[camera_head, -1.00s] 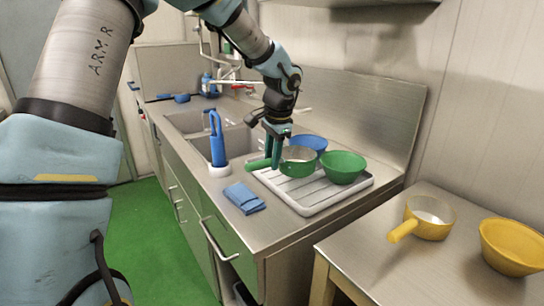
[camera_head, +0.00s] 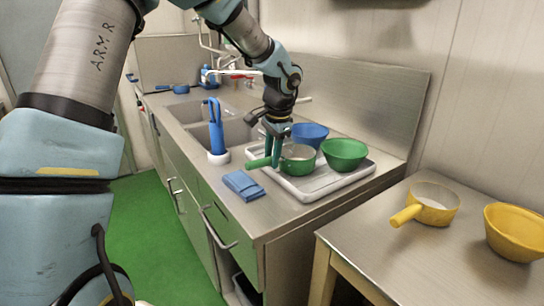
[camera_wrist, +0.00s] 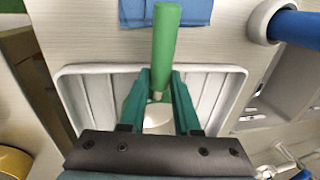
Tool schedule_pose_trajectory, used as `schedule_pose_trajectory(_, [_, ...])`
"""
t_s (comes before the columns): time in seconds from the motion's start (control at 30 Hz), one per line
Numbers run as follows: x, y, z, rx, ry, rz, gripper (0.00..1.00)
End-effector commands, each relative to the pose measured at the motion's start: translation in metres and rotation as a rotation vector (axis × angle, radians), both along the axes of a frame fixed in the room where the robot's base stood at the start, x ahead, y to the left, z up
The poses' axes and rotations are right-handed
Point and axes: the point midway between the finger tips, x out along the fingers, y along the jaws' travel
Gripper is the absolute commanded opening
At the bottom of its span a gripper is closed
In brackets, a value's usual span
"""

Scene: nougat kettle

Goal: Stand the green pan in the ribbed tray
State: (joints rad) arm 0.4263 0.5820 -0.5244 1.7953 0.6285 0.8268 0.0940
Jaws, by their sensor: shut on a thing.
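The green pan (camera_head: 299,166) is upright over the left part of the white ribbed tray (camera_head: 328,189), its handle (camera_head: 259,163) pointing left. I cannot tell whether its base touches the tray. My gripper (camera_head: 273,157) points down and is shut on the pan's handle near the bowl. In the wrist view the green handle (camera_wrist: 165,45) comes out between the fingers (camera_wrist: 160,95), the tray's rim (camera_wrist: 100,69) lies behind, and the pan's bowl is mostly hidden by the gripper.
A green bowl (camera_head: 345,155) and a blue bowl (camera_head: 311,135) stand close to the pan. A folded blue cloth (camera_head: 243,185) and an upright blue tool (camera_head: 216,135) are to the left. A yellow pan (camera_head: 433,205) and yellow bowl (camera_head: 515,232) stand on the side table.

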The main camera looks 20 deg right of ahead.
Motion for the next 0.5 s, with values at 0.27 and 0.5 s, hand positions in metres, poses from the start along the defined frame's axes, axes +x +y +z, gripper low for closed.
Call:
schedule_pose_trajectory(0.27, [0.0003,-0.0006,-0.0033,-0.002,-0.001,0.0,0.0])
schedule_pose_trajectory(0.5, [0.0004,-0.0005,-0.0062,-0.002,-0.001,0.0,0.35])
